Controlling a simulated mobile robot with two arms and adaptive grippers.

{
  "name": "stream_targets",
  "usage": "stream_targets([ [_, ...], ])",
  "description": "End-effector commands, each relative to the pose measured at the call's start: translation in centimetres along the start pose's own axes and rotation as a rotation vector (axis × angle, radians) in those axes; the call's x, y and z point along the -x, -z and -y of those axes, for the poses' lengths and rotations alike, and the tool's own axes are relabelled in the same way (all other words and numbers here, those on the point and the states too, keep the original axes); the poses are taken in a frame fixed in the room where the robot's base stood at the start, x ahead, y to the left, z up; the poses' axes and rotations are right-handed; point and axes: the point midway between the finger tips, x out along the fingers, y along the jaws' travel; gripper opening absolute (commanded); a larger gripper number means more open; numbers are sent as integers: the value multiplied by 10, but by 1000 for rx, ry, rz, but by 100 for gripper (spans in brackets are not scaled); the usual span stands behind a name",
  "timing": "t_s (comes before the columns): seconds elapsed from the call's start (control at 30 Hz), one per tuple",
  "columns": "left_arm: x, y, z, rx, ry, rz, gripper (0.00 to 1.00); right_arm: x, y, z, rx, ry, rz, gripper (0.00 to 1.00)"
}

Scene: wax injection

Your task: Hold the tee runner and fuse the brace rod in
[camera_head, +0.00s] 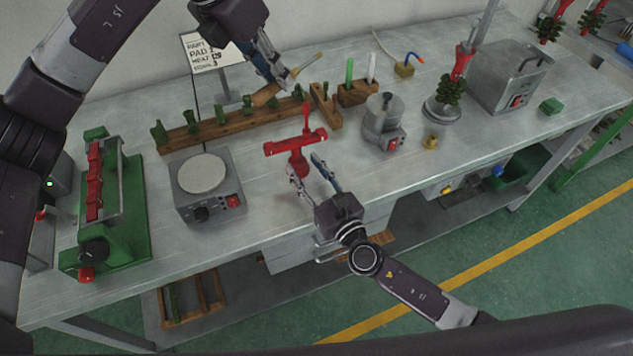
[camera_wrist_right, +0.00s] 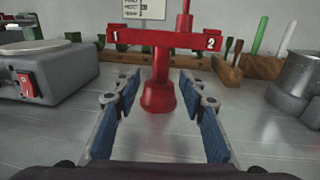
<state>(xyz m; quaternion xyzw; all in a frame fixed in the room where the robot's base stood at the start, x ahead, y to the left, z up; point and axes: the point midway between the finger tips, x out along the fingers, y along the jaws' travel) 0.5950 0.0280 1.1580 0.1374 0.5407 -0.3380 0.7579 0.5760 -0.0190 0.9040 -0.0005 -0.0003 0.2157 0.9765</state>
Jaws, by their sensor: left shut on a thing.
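The red tee runner (camera_head: 297,145) stands upright on the bench, with a round base and a crossbar marked 1 and 2. It also shows in the right wrist view (camera_wrist_right: 158,65). A thin red rod (camera_head: 306,117) stands upright at the crossbar, right of the post; it shows there in the wrist view (camera_wrist_right: 184,22). Whether it is joined cannot be told. My right gripper (camera_head: 303,164) is open and empty, its fingers pointing at the post from the near side. My left gripper (camera_head: 279,80) is shut on a wooden-handled tool (camera_head: 264,96), above the wooden rack.
A wooden rack (camera_head: 215,126) with several green pieces stands behind the runner. A round-topped hotplate (camera_head: 203,175) is to the left, a metal pot (camera_head: 384,125) to the right. A green machine (camera_head: 120,210) is far left. Bare bench lies around the runner's base.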

Motion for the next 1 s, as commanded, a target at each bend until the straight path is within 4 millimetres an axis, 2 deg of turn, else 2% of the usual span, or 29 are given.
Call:
stream_targets([
  [0.1, 0, 0, 0, 0, 0, 1, 0, -22, -1, 0, -1, 1, 1, 38],
  [0.3, 0, 0, 0, 0, 0, 1, 0, -44, 0, 0, -1, 0, -1, 38],
  [0.7, 0, 0, 0, 0, 0, 1, 0, -50, 0, 0, -2, 0, -1, 38],
  [1.0, 0, 0, 0, 0, 0, 1, 0, -50, 0, 0, -1, 0, -1, 5],
])
